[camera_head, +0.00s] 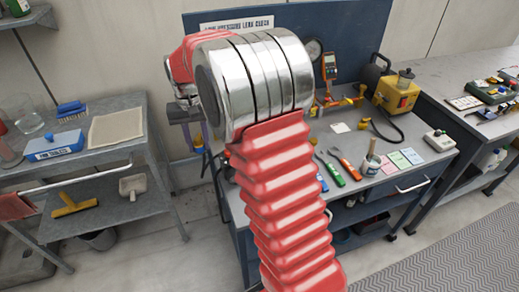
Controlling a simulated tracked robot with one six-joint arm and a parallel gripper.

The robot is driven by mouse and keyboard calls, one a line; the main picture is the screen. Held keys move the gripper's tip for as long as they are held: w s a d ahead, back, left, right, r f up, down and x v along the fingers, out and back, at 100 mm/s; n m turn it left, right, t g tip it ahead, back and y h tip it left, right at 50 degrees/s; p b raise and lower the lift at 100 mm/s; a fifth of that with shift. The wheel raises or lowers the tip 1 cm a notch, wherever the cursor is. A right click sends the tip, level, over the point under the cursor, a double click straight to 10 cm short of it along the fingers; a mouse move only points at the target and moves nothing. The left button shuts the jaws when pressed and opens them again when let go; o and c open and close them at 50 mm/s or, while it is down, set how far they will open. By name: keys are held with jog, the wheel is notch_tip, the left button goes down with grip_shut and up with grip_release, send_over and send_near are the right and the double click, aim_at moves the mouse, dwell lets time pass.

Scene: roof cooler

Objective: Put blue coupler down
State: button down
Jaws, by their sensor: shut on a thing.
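My red and silver arm fills the middle of the view. Its far end bends down behind the silver joint, where my gripper (199,144) shows small and partly hidden in front of the workbench's left end. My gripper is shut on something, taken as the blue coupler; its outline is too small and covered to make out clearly. The workbench (432,165) stands behind and to the right of my arm, with a dark blue back panel. I cannot tell how far the gripper is from the bench.
The bench holds a yellow pump (396,93), an orange gauge (330,67), a green-handled tool (332,174), a brush cup (371,162) and coloured cards (400,159).

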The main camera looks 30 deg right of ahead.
jog(key=d+f+m, duration=0.2)
jog(key=d+m, duration=1.4)
jog(key=d, duration=0.7)
jog(key=shift+d+f+m, duration=0.2)
jog(key=shift+d+m, duration=0.05)
jog(key=shift+m, duration=0.15)
jog(key=shift+a+n, duration=0.1)
jog(key=shift+n, duration=0.2)
jog(key=shift+a+n, duration=0.2)
jog(key=shift+n, duration=0.9)
jog(key=shift+f, duration=2.5)
